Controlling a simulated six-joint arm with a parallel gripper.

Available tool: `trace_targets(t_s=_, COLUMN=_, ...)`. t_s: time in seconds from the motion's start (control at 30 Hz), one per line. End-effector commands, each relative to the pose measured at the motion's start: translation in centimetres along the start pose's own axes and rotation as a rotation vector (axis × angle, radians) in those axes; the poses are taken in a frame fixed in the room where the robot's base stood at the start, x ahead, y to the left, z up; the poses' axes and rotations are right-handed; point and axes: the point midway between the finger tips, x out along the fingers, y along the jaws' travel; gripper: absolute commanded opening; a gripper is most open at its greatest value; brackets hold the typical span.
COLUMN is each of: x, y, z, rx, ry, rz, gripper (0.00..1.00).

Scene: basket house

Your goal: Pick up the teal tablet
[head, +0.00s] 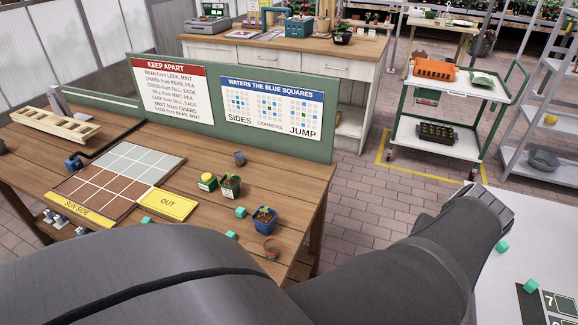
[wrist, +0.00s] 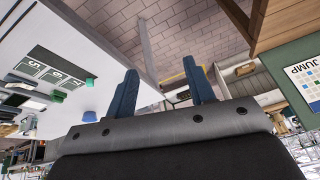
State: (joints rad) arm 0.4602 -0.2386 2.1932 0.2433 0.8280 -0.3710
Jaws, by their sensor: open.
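Several small teal block-like pieces are in the head view, and I cannot tell which one is the teal tablet. One teal piece (head: 502,247) and another (head: 530,286) lie on the white table at the right. Others lie on the wooden bench: one teal piece (head: 241,212) by the pots, one (head: 231,235) nearer me, one (head: 146,220) by the OUT card. In the wrist view, a teal piece (wrist: 89,83) shows near the white table's edge. My gripper (wrist: 160,72) is open with nothing between its blue fingers. Its fingers are hidden in the head view.
The wooden bench (head: 305,180) holds a tile grid (head: 128,170), a yellow OUT card (head: 168,204) and small pots, including a blue pot (head: 264,220). A green board (head: 222,115) stands behind. The white table (head: 487,285) has a dark numbered card (head: 550,302). A cart (head: 440,135) stands beyond.

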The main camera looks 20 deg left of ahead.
Motion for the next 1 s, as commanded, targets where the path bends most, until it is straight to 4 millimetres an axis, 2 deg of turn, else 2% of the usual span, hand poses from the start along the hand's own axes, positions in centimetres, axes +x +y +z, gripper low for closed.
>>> trace_targets(t_s=0.1, x=1.4, y=-1.6, z=-3.2, rx=-0.096, ry=-0.048, rz=-0.049, gripper=0.49)
trace_targets(t_s=0.2, x=2.5, y=-4.7, z=-5.7, rx=-0.221, ry=-0.108, rz=-0.092, gripper=0.49)
trace_targets(t_s=0.37, x=3.6, y=-10.2, z=-7.9, rx=-0.410, ry=-0.202, rz=-0.133, gripper=0.49)
trace_targets(t_s=0.5, x=4.6, y=-15.5, z=-9.0, rx=-0.574, ry=-0.282, rz=-0.154, gripper=0.49)
trace_targets(t_s=0.77, x=6.2, y=-26.3, z=-8.9, rx=-0.875, ry=-0.418, rz=-0.162, gripper=0.49)
trace_targets(t_s=1.0, x=7.2, y=-36.7, z=-5.9, rx=-1.150, ry=-0.526, rz=-0.131, gripper=0.49)
